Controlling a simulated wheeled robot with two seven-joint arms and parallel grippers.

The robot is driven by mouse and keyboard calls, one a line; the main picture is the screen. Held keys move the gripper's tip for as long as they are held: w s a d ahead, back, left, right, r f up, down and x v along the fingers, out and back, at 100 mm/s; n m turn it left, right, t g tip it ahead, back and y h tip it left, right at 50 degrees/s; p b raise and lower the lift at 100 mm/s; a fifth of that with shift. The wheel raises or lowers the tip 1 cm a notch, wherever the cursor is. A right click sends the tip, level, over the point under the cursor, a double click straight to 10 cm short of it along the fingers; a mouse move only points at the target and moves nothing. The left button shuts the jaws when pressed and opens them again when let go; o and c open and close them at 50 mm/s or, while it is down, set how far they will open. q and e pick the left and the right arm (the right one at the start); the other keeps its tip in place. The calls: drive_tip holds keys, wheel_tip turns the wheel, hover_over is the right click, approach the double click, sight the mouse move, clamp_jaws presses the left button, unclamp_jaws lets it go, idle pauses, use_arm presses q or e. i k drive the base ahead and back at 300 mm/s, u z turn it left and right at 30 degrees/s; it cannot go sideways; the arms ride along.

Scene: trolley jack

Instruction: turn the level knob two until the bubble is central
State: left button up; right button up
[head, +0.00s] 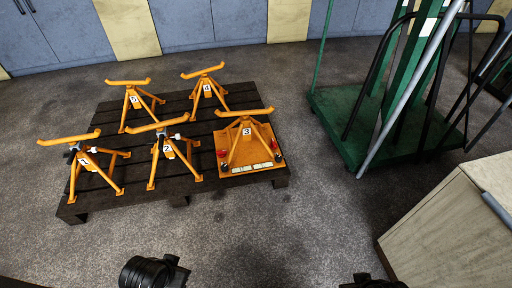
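An orange stand marked 3 (246,133) stands on an orange plate (229,160) at the right front of the pallet. A pale strip with divisions (252,168) lies along the plate's front edge; any bubble is too small to make out. A small red part (221,153) sits at the plate's left side, and a small dark knob-like part (279,157) at its right. I cannot tell which is knob two. My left gripper (154,272) is a black shape at the bottom edge, apart from the pallet. My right gripper (373,283) barely shows at the bottom edge. Their fingers are not clear.
Several more orange stands, including stand 2 (166,149), stand on the dark pallet (180,198). A green trolley (340,125) with a leaning grey pole stands at the right. A wooden cabinet (440,225) is at the lower right. Floor before the pallet is clear.

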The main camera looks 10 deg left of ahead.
sight(278, 158)
drive_tip(key=u, duration=0.15)
drive_tip(key=i, duration=0.8)
drive_tip(key=z, duration=0.7)
drive_tip(key=i, duration=0.7)
drive_tip(key=z, duration=0.65)
